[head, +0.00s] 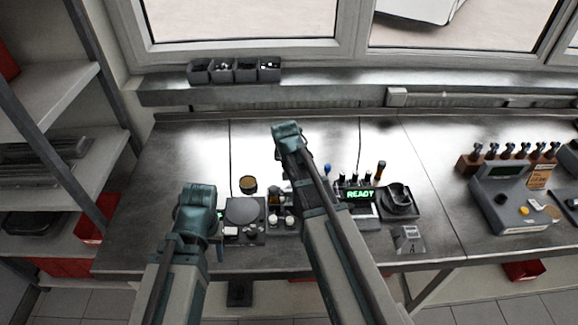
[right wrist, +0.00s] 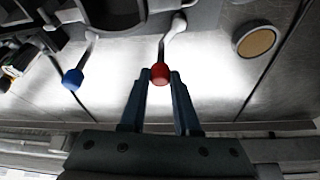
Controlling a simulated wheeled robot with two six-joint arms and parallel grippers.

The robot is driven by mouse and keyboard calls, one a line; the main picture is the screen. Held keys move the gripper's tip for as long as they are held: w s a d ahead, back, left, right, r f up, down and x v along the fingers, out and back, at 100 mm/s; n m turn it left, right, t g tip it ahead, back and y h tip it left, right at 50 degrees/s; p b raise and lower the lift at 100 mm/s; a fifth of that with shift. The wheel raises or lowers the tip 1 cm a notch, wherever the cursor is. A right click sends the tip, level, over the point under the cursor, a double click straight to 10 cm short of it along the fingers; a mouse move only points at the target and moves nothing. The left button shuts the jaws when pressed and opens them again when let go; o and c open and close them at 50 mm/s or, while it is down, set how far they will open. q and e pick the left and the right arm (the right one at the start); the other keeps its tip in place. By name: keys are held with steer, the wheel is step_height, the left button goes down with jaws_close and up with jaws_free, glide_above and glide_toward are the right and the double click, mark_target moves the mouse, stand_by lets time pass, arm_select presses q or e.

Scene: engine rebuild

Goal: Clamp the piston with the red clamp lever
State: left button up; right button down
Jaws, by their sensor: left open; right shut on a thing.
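The red clamp lever (right wrist: 161,72) shows in the right wrist view, a pale arm with a red knob. My right gripper (right wrist: 160,82) is shut on the red knob, one finger on each side. A dark clamp fixture (right wrist: 112,14) with a rounded opening is at the top of that view; I cannot clearly make out the piston in it. In the head view my right arm covers the red lever and most of the fixture. My left gripper (head: 217,224) is open and empty, at the left of the small bench units; its fingertips are mostly hidden.
A blue-knobbed lever (right wrist: 73,78) stands beside the red one. A round tan-topped part (right wrist: 257,41) lies on the bench. A lit READY display (head: 360,195), a dark tray (head: 399,214) and a grey scale-like unit (head: 242,234) stand nearby. The bench behind is clear.

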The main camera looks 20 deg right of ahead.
steer(key=shift+s, duration=0.15)
stand_by(0.4)
steer(key=c, duration=0.6)
jaws_free()
steer(key=shift+c, duration=0.2)
arm_select(q)
step_height(320, 180, up, 13)
steer(key=p, duration=1.3)
arm_select(e)
steer(key=v, duration=1.3)
steer(key=shift+a+r, duration=0.2)
steer(key=shift+r, duration=0.2)
arm_select(q)
steer(key=shift+f, duration=0.25)
arm_select(e)
steer(key=shift+s+f, duration=0.1)
